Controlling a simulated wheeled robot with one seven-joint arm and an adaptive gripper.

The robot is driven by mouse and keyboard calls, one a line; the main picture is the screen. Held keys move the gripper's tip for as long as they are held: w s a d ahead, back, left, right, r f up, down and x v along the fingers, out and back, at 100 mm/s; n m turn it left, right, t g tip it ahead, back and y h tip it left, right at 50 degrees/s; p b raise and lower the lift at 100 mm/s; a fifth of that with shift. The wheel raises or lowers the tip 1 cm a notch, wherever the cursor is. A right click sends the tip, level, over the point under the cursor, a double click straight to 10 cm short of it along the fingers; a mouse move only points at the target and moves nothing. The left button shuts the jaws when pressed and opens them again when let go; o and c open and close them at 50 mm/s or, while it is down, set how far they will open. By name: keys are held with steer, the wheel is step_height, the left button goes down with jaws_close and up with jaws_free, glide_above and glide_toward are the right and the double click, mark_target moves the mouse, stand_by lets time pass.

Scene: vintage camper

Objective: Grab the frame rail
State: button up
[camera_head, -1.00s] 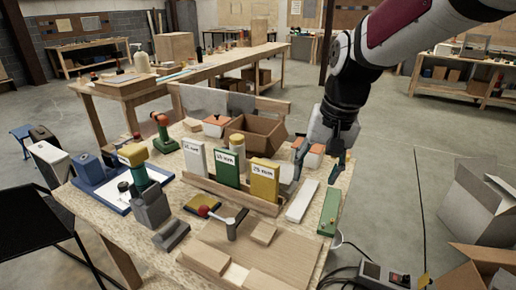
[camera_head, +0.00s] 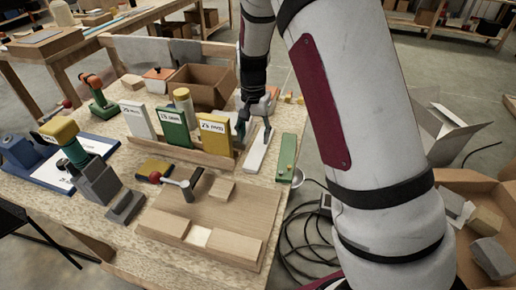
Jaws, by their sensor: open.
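A long, flat white bar (camera_head: 256,155), the likeliest frame rail, lies on the wooden worktable (camera_head: 299,118) in the head view. It is right of the yellow upright board and left of a green strip. My gripper (camera_head: 254,138) points down over the far end of this bar, with its dark fingers spread apart. The fingers appear to be on either side of the bar, and nothing is seen held. Whether they touch the bar or the tabletop cannot be told. My arm hides part of the area behind the gripper.
White (camera_head: 138,120), green (camera_head: 174,127) and yellow (camera_head: 215,134) upright boards stand in a wooden rack close left of the gripper. The green strip (camera_head: 287,157) lies close right. A cardboard box (camera_head: 200,88) stands behind. A wooden board with a clamp (camera_head: 220,215) lies in front.

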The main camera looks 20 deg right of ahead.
mark_target(255, 157)
steer(key=f+b, duration=0.3)
steer(key=f, duration=0.5)
steer(key=shift+s+f, duration=0.1)
steer(key=shift+s, duration=0.1)
steer(key=shift+c, duration=0.6)
steer(key=c, duration=0.9)
